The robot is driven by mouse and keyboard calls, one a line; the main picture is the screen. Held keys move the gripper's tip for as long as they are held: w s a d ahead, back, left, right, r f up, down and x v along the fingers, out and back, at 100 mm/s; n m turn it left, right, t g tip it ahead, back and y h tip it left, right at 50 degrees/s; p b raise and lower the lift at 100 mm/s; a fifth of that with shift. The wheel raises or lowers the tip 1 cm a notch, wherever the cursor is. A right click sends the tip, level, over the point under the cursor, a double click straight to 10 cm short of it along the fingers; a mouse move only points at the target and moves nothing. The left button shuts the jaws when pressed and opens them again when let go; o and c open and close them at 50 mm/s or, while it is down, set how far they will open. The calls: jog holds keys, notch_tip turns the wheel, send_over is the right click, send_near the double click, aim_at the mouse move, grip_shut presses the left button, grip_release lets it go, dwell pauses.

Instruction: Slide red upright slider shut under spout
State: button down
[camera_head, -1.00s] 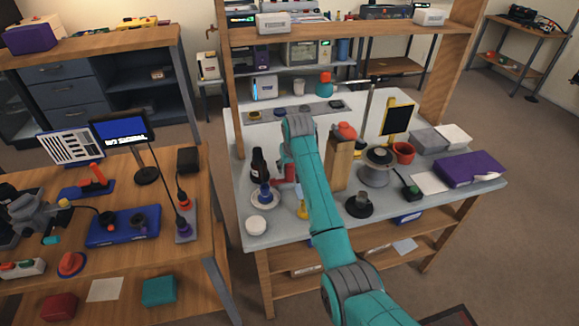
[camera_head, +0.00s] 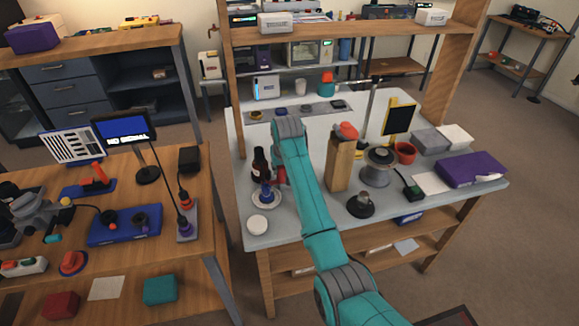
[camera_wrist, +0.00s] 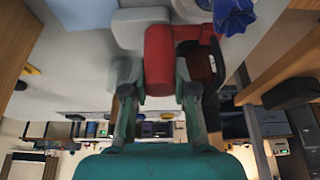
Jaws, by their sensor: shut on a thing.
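In the wrist view my gripper (camera_wrist: 158,88) is shut on a red rounded piece (camera_wrist: 160,52), which I take for the red slider. One finger is on each side of it. A red part reaches from it toward a dark object (camera_wrist: 203,64) at its right. In the head view a little red (camera_head: 280,174) shows beside my arm, right of a dark bottle (camera_head: 259,162). My arm hides most of the slider and my gripper there. I cannot make out the spout or any gap under it.
A blue item (camera_head: 266,188) stands on a white saucer (camera_head: 270,206) in front of the bottle. A white round lid (camera_head: 257,223) lies nearer the edge. A wooden block (camera_head: 339,165) stands right of my arm.

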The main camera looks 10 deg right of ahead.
jog(key=shift+a, duration=0.3)
jog(key=c, duration=0.9)
grip_release()
jog(key=shift+a, duration=0.1)
jog(key=v, duration=1.2)
jog(key=shift+s+f, duration=0.1)
jog(key=shift+s, duration=0.05)
